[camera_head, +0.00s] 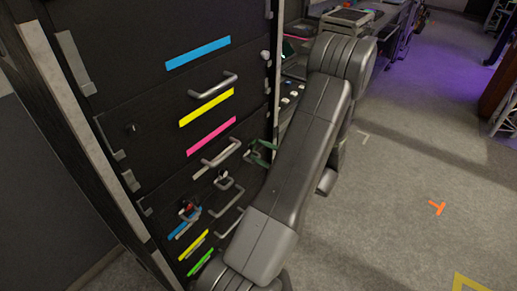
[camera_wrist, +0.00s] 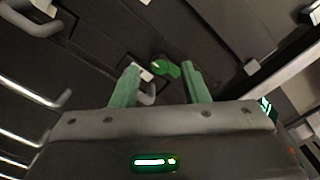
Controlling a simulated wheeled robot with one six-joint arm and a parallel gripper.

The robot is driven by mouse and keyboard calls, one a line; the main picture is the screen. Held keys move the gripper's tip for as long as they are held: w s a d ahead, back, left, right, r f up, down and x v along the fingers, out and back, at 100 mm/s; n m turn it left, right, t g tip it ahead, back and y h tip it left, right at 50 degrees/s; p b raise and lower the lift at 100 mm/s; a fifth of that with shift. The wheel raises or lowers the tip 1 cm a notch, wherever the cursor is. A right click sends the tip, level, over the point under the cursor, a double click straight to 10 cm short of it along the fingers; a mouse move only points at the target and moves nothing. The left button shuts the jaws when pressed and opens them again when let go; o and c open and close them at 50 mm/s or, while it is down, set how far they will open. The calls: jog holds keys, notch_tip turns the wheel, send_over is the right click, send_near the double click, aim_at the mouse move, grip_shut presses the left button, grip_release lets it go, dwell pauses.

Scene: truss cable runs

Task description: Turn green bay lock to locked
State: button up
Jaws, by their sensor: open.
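The green lock (camera_wrist: 166,68) shows in the wrist view as a small round green knob with a tab pointing right, set on the dark cabinet front. My gripper (camera_wrist: 159,69) is open, its two green fingers on either side of the lock in the picture, with nothing held. I cannot tell whether the fingertips reach the lock's depth or touch it. In the head view my gripper (camera_head: 262,153) is by the right edge of the cabinet, partly behind my arm. I cannot make out the green lock there. A green strip (camera_head: 200,262) marks the lowest visible drawer.
The dark cabinet (camera_head: 120,85) has several drawers with bar handles (camera_head: 212,84) and coloured strips. Open grey floor (camera_head: 400,190) lies to the right.

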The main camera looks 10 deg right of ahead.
jog(key=shift+x, duration=0.8)
jog(key=shift+c, duration=0.4)
grip_shut()
